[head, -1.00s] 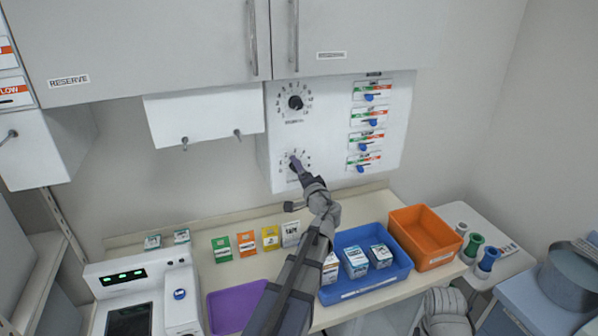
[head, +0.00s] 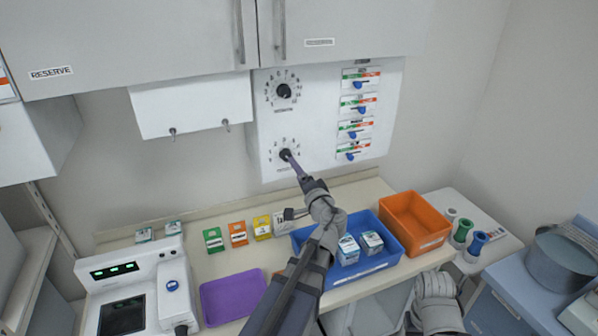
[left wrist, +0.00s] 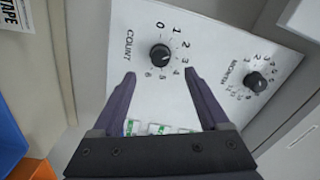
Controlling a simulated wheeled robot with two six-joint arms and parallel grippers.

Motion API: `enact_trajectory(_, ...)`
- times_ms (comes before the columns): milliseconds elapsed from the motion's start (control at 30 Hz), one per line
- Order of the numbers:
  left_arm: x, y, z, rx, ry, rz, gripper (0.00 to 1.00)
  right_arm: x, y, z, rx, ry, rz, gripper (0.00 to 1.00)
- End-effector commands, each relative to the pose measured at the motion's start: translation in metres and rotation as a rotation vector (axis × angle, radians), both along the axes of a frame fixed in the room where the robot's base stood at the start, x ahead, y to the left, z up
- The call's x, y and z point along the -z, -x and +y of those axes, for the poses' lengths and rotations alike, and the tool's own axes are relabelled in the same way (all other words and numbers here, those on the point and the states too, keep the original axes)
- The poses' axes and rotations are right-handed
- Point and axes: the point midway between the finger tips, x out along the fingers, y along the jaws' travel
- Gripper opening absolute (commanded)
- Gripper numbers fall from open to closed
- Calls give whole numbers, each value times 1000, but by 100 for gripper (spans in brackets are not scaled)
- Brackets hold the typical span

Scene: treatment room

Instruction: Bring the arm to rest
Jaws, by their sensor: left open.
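My left gripper (head: 291,160) reaches up to the white wall panel (head: 322,130) in the head view. In the left wrist view its two dark fingers (left wrist: 160,74) are spread apart with nothing between them. The black knob of the COUNT dial (left wrist: 160,56) lies just beyond the fingertips and looks clear of them. That dial is the lower knob (head: 285,155) in the head view, partly beside the finger. I cannot tell its exact setting. My right gripper's fingers are not visible; only a grey part of my right arm shows at bottom right.
A second dial (head: 284,91) and several blue sliders (head: 351,134) are on the panel. Below the arm stand a blue bin (head: 385,262) with boxes, an orange bin (head: 415,222), small coloured cartons (head: 238,234), a purple tray (head: 233,297) and a white device (head: 125,268).

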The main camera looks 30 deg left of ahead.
Motion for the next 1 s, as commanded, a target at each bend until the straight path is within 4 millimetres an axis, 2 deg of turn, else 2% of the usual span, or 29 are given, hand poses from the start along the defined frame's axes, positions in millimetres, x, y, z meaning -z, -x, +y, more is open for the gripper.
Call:
enact_trajectory(267, 3, 1, -2, -4, 13, 2, 78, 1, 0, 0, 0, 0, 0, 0)
enact_trajectory(367, 20, 8, -12, -25, 87, 15, 78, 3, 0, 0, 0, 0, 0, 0)
enact_trajectory(467, 56, 24, -35, -67, 239, 64, 78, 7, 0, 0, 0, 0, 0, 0)
enact_trajectory(567, 105, 48, -72, -111, 431, 168, 78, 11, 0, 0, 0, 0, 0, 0)
enact_trajectory(600, 125, 60, -90, -126, 507, 223, 78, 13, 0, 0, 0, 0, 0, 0)
enact_trajectory(733, 181, 101, -155, -147, 729, 428, 78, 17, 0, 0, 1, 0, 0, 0)
enact_trajectory(800, 203, 125, -190, -148, 828, 547, 78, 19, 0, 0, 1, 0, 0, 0)
enact_trajectory(900, 225, 159, -235, -136, 941, 708, 78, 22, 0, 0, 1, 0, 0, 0)
enact_trajectory(1000, 236, 188, -270, -119, 1022, 843, 78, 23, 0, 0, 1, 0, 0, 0)
